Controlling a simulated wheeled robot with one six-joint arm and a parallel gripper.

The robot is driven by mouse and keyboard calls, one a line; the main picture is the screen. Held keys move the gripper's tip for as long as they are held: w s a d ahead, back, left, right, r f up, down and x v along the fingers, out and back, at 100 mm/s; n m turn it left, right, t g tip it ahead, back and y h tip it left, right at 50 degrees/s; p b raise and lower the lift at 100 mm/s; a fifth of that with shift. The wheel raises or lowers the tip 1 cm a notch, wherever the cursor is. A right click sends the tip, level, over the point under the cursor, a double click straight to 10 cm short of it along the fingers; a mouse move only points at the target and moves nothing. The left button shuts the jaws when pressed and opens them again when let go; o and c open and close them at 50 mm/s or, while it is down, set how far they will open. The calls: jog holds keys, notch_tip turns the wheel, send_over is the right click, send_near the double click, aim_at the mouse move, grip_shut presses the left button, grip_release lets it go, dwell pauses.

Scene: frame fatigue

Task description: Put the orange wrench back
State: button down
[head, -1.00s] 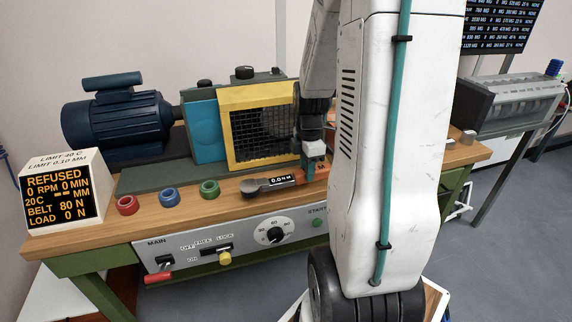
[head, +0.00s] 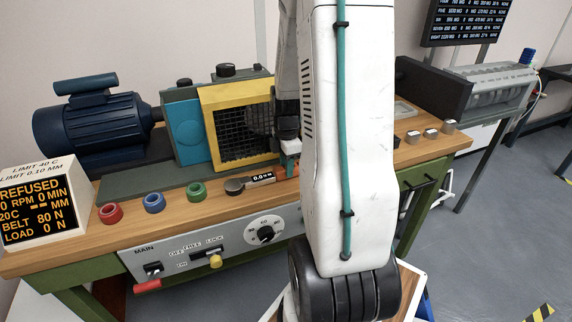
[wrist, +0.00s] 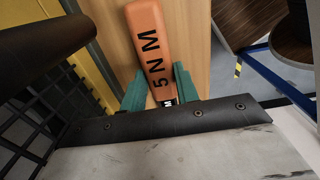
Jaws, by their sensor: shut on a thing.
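The orange wrench (wrist: 148,35) has an orange handle marked "5 N M" in the wrist view. In the head view its dark round head and small display (head: 262,178) point left, low over the wooden bench top. My gripper (wrist: 160,88) has green fingers on both sides of the handle and is shut on it. In the head view my gripper (head: 290,168) is partly hidden by my arm, as is most of the handle. I cannot tell whether the wrench touches the bench.
A yellow-framed mesh guard (head: 205,125) stands just behind the wrench. Red (head: 110,213), blue (head: 154,203) and green (head: 196,191) rings lie to its left. Several small metal blocks (head: 430,134) stand on the right of the bench. A control panel (head: 190,250) is on the front.

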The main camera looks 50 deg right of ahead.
jog(key=shift+f, duration=0.15)
jog(key=c, duration=1.1)
grip_release()
jog(key=shift+o, duration=0.2)
